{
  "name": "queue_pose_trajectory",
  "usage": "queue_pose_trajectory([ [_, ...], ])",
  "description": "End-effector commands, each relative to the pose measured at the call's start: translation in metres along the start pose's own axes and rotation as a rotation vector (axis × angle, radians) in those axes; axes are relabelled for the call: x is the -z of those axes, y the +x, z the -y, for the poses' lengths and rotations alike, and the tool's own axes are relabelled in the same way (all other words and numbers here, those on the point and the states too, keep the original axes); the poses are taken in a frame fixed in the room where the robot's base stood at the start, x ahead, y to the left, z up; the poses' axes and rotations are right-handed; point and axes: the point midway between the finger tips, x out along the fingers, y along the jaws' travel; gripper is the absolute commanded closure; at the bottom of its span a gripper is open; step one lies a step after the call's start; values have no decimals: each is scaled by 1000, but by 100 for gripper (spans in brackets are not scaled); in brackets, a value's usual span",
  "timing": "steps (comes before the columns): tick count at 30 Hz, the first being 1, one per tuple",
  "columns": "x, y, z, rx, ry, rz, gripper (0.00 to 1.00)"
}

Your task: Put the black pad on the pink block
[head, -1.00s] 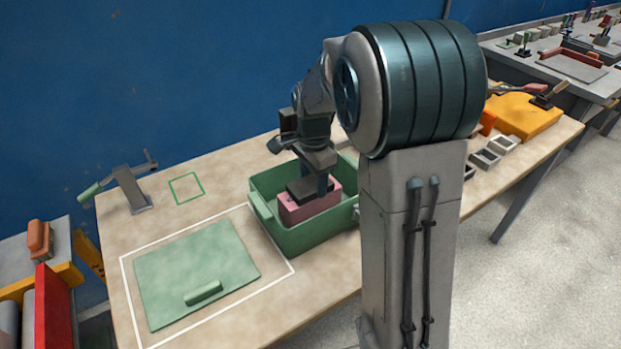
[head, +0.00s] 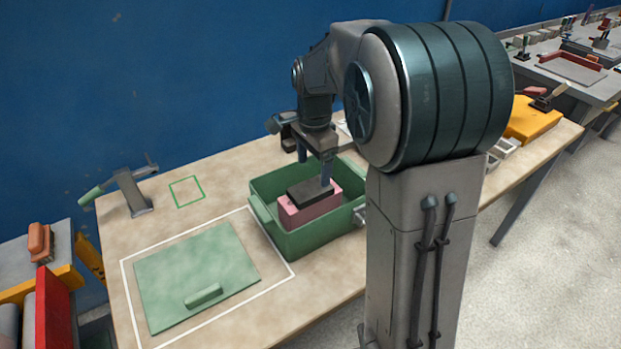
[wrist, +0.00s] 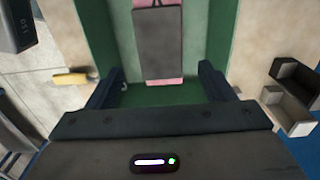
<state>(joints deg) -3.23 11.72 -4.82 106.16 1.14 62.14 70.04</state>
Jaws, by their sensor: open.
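The black pad (head: 310,191) lies flat on top of the pink block (head: 312,211), which sits inside the green open box (head: 300,240). In the wrist view the black pad (wrist: 158,44) covers most of the pink block, with pink (wrist: 160,82) showing at its near and far ends. My gripper (head: 314,170) is open and empty, above the box and the pad. In the wrist view its two fingers (wrist: 158,85) stand wide apart, one on each side of the near end of the pad, touching nothing that I can see.
A green lid (head: 197,272) with a handle lies inside a white outline left of the box. A toggle clamp (head: 130,190) and a small green square outline (head: 187,190) are at the back left. Grey bins and a yellow case (head: 533,118) stand to the right.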

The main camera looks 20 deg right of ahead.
Motion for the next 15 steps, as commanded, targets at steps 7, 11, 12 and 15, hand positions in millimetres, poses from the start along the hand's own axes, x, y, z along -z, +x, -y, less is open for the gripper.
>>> queue_pose_trajectory([
  [7,0,-48,0,3,0,-1,24],
  [11,0,-60,0,0,-1,0,24],
  [12,-1,-62,-1,1,-7,0,24],
  [15,-3,-66,-11,12,-59,-2,24],
])
